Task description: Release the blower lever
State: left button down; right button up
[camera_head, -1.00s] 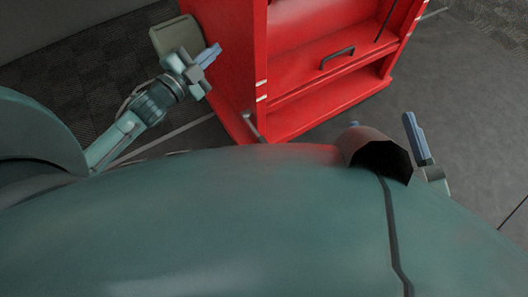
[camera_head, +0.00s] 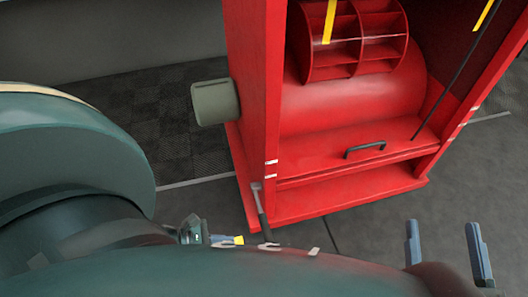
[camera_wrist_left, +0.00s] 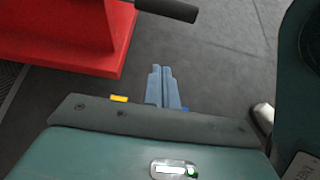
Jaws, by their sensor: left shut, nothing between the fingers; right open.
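The red blower (camera_head: 320,110) stands at the top of the head view, with its slatted drum facing me. A lever (camera_head: 261,205) with a grey upper end and dark grip is at its lower front left corner. In the left wrist view the lever's dark grip (camera_wrist_left: 167,9) sticks out at the top edge, beside the red base. My left gripper (camera_head: 228,240) is partly hidden by my body, left of the lever's lower end. Its blue fingers (camera_wrist_left: 160,72) are shut, empty and apart from the grip. My right gripper (camera_head: 445,240) is open and empty at lower right.
A black handle (camera_head: 365,149) is on the blower's front ledge. A grey-green cylinder (camera_head: 215,101) sticks out of its left side. A thin black rod (camera_head: 458,83) leans at the right. Grey floor (camera_head: 350,228) is clear in front.

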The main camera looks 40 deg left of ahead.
pick_arm(q)
jog(key=w+d+f+b, duration=0.1)
jog(key=w+d, duration=0.5)
jog(key=w, duration=0.1)
pick_arm(e)
jog(key=shift+a, duration=0.15)
dwell(0.6)
pick_arm(q)
jog(key=shift+w, duration=0.1)
